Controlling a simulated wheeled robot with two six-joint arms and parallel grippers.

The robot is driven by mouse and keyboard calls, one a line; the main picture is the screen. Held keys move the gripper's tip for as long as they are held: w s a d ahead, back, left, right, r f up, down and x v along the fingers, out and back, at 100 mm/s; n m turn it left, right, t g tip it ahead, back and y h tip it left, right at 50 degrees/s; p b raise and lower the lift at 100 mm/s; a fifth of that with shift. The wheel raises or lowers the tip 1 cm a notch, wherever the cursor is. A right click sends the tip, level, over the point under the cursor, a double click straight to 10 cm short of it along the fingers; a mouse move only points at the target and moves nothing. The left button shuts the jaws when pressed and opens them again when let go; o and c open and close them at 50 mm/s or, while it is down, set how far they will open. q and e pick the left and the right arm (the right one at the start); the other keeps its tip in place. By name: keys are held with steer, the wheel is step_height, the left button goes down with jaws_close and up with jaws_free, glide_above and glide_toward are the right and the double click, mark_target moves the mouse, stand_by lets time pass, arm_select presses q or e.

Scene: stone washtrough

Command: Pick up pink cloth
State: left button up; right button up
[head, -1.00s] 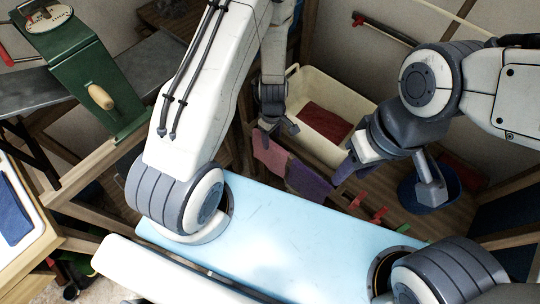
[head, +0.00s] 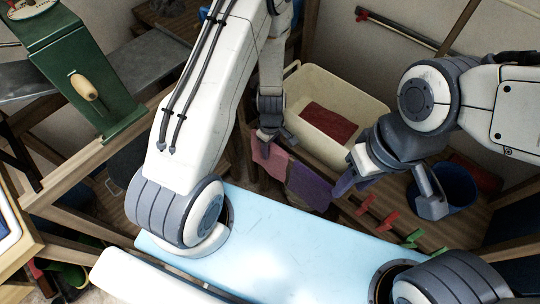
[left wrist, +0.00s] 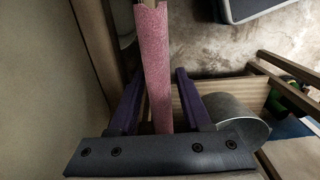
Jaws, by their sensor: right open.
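The pink cloth (head: 268,158) hangs over a wooden rail, to the left of a purple cloth (head: 309,186). My left gripper (head: 268,137) is right above the pink cloth's top edge in the head view. In the left wrist view the pink cloth (left wrist: 153,65) runs as a narrow strip between the two purple fingers of my left gripper (left wrist: 157,88), with a gap on each side, so the gripper is open around it. My right gripper (head: 388,184) is open and empty, over the rail to the right of the cloths.
A cream tub (head: 355,100) with a dark red cloth (head: 328,122) stands behind the rail. Red pegs (head: 388,219) and a green peg (head: 411,239) are on the rail. A blue bucket (head: 456,184) is at the right. A green stand (head: 85,75) is at the left.

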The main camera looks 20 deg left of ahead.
arm_select(q)
jaws_close()
steer(key=shift+r, duration=0.15)
